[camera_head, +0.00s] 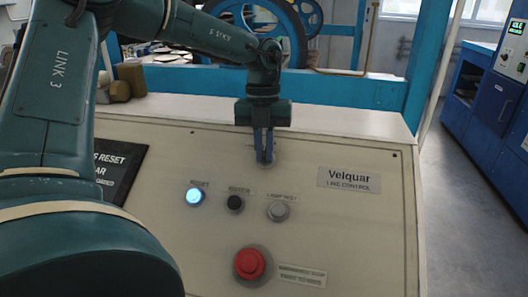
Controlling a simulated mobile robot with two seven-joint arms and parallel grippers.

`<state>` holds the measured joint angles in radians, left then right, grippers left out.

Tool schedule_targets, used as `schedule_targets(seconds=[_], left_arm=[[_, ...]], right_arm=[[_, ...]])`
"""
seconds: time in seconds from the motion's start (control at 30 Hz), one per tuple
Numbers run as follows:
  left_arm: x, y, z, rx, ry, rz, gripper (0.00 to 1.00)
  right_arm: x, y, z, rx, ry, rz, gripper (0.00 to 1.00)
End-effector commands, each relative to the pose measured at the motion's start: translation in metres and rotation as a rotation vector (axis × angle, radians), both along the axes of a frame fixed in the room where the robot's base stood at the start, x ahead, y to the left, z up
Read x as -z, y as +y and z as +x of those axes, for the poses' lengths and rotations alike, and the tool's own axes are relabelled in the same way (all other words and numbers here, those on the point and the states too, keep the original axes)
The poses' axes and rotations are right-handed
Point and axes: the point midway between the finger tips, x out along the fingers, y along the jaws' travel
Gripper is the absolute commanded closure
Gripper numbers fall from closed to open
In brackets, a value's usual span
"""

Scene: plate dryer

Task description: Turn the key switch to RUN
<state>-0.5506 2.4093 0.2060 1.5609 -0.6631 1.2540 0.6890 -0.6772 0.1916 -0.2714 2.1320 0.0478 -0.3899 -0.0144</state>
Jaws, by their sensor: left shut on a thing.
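My left gripper (264,158) points down at the upper middle of the beige control panel (350,235) in the head view. Its fingers are shut on the key switch (271,163), of which only a pale round edge shows around the fingertips. The key itself and its position marks are hidden by the fingers, so I cannot tell which way it is turned. My right gripper is not in view.
Below are a lit blue-white button (194,196), a black button (235,203), a grey knob (278,210) and a red mushroom button (249,263). A Velquar label (349,181) sits to the right. A black sign (117,167) is at the left, partly behind my arm.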

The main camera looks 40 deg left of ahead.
Motion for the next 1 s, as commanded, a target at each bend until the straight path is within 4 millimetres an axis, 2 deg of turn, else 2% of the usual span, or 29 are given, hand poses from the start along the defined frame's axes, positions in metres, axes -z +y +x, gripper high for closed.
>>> schedule_targets(seconds=[0.33,0.77,0.8,1.0], left_arm=[[0.0009,-0.0009,0.0001,0.089,0.025,0.044,1.00],[0.0008,-0.0007,-0.0001,0.097,0.028,0.049,1.00],[0.0008,-0.0007,-0.0001,0.097,0.028,0.049,0.89],[0.0006,-0.0006,0.0000,0.095,0.027,0.049,0.73]], right_arm=[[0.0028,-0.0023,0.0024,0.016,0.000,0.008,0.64],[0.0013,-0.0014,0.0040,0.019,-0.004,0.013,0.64],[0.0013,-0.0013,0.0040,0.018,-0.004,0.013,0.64],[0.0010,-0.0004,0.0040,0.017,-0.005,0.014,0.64]])
